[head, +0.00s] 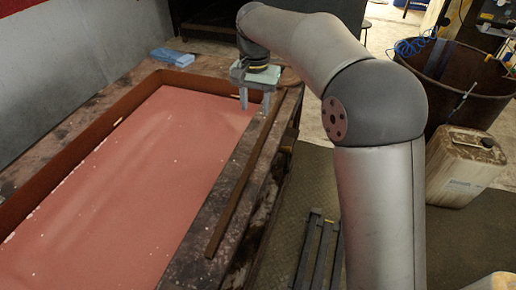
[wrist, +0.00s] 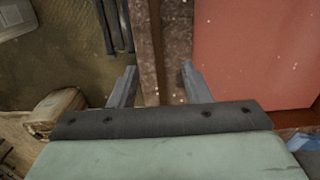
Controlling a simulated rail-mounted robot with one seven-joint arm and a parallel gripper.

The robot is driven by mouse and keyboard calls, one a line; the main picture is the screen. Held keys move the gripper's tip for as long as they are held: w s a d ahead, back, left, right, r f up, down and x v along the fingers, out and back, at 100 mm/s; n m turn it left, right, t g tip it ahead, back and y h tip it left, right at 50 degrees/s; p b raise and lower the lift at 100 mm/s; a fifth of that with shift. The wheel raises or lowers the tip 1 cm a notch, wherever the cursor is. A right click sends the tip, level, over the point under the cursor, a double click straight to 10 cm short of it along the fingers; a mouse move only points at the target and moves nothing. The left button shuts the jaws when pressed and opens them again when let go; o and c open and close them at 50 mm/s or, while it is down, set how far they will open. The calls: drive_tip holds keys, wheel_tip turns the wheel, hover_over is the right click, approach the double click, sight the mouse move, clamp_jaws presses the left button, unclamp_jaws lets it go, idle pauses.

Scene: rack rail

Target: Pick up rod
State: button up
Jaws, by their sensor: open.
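A long thin brown rod (head: 243,186) lies along the dark, stained ledge on the right side of the tank in the head view. My gripper (head: 255,108) is open and empty, pointing down near the rod's far end. In the wrist view my gripper (wrist: 158,70) has one finger on each side of the rod. Its height above the ledge is hard to tell. The rod's near-wrist end is hidden behind the gripper body.
The wide tank (head: 95,215) of pinkish-red liquid lies left of the ledge. A blue cloth (head: 172,56) lies beyond the tank. Dark metal bars (head: 318,250) stand right of the ledge. A dirty canister (head: 463,165) and a rusty drum (head: 470,88) are further right.

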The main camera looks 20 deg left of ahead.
drive_tip(key=p, duration=0.1)
hover_over(258, 147)
drive_tip(key=f, duration=1)
drive_tip(key=shift+s+a, duration=0.1)
drive_tip(key=shift+a, duration=0.1)
drive_tip(key=shift+d+f+p, duration=0.15)
drive_tip(key=shift+f+p, duration=0.75)
drive_tip(key=shift+f, duration=1.8)
clamp_jaws()
